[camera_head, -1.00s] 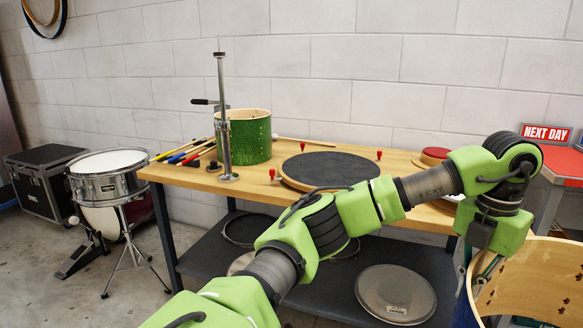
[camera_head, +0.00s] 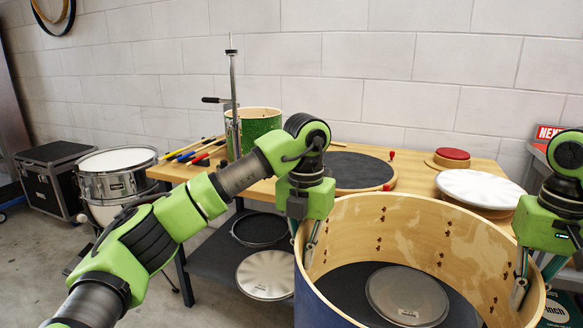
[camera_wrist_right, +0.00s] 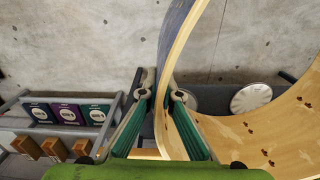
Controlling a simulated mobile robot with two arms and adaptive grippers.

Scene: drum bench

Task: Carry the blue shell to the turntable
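The blue shell (camera_head: 420,215) is a large open drum shell, bare wood inside and blue outside (camera_head: 318,306). It is held up in front of the bench, and I see through it to the lower shelf. My left gripper (camera_head: 303,246) is shut on its left wall. My right gripper (camera_head: 521,283) is shut on its right wall. In the right wrist view the right fingers (camera_wrist_right: 161,92) straddle the shell wall (camera_wrist_right: 164,75). The turntable (camera_head: 358,169), a dark round disc with a wooden rim, lies on the bench behind my left wrist, partly hidden.
On the bench (camera_head: 405,140) a green shell (camera_head: 262,122) and metal stand (camera_head: 235,100) are left of the turntable. A white drumhead (camera_head: 480,188) and red-topped round piece (camera_head: 452,154) are to its right. The lower shelf holds metal discs (camera_head: 265,272).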

